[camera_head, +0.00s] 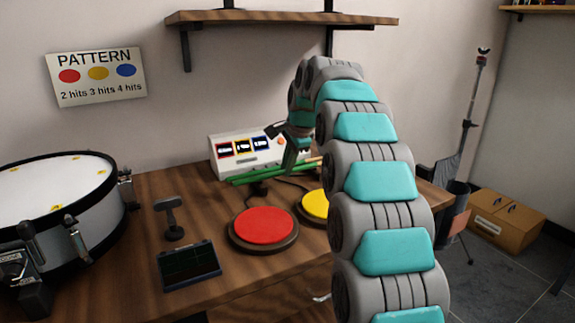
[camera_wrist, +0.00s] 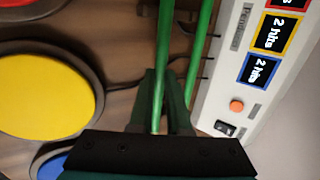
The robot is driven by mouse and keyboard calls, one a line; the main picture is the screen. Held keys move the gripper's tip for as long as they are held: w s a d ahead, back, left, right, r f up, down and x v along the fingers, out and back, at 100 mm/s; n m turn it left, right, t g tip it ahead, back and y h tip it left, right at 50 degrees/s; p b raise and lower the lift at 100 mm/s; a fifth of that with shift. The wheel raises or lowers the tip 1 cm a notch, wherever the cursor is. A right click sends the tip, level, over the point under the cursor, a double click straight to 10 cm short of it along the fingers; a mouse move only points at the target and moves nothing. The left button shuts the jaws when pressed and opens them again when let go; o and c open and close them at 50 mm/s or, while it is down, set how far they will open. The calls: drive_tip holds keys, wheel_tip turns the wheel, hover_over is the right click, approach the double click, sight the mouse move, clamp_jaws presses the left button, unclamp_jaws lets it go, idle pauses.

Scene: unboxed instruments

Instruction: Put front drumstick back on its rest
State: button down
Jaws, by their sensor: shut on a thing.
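Two green drumsticks lie side by side in front of the white control box. My gripper (camera_head: 297,158) is shut on the front drumstick (camera_wrist: 164,45), which runs between its dark green fingers (camera_wrist: 164,100) in the wrist view. The back drumstick (camera_wrist: 200,45) lies nearer the box, beside the fingers. In the head view the sticks (camera_head: 255,176) extend left from my gripper, above a small dark support (camera_head: 258,188). Whether the front stick touches that support is unclear. A dark T-shaped stand (camera_head: 172,217) is empty at the left of the table.
The white box (camera_head: 222,152) stands at the back of the wooden table. A red pad (camera_head: 263,225) and yellow pad (camera_head: 315,204) are in front; a blue pad (camera_wrist: 52,167) shows in the wrist view. A dark tablet (camera_head: 189,265) and drum (camera_head: 85,205) are left. A shelf (camera_head: 280,18) hangs above.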

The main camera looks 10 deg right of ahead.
drive_tip(key=shift+f, duration=0.8)
drive_tip(key=c, duration=0.8)
unclamp_jaws()
drive_tip(key=v, duration=0.7)
drive_tip(key=shift+s+r+b, duration=0.2)
drive_tip(key=shift+r+b, duration=0.1)
drive_tip(key=shift+s, duration=0.1)
